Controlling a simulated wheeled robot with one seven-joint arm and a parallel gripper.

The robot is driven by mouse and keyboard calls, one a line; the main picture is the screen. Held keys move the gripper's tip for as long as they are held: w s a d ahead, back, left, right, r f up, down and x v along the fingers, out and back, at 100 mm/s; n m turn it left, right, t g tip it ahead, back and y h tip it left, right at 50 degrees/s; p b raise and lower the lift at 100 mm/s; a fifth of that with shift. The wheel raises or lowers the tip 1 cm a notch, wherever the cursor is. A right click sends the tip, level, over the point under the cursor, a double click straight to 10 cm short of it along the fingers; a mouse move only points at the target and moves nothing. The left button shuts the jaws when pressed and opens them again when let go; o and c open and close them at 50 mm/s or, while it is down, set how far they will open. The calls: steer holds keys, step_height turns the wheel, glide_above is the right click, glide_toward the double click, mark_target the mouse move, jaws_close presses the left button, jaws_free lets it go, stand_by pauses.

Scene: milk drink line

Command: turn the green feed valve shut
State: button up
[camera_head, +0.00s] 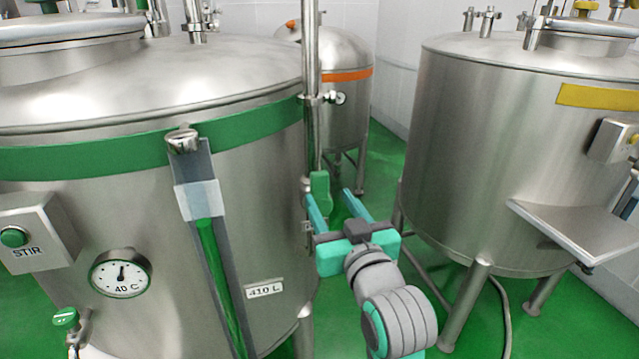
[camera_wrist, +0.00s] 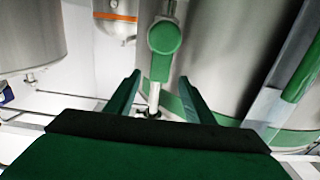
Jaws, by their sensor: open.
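The green feed valve handle (camera_head: 320,188) sits on the thin vertical steel pipe beside the large green-banded tank. In the head view it points along the pipe. In the wrist view the handle (camera_wrist: 164,38) has a rounded green end, and its narrower part lies in line with the gap between my fingers. My gripper (camera_head: 328,194) is open with teal fingers, just in front of the handle. In the wrist view the fingertips (camera_wrist: 159,77) stand on either side of its narrower part, with no clear contact. I cannot tell how deep the handle lies between them.
The green-banded tank (camera_head: 130,95) stands close on the left, with a STIR box (camera_head: 35,235), a dial (camera_head: 120,271) and a level gauge (camera_head: 212,255). A yellow-marked tank (camera_head: 480,150) stands right, with a shelf (camera_head: 570,225). An orange-banded tank (camera_head: 345,115) is behind.

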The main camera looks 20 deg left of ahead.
mark_target(321, 186)
steer(key=x, duration=0.7)
steer(key=shift+w+a, duration=0.25)
steer(key=shift+w, duration=0.05)
jaws_close()
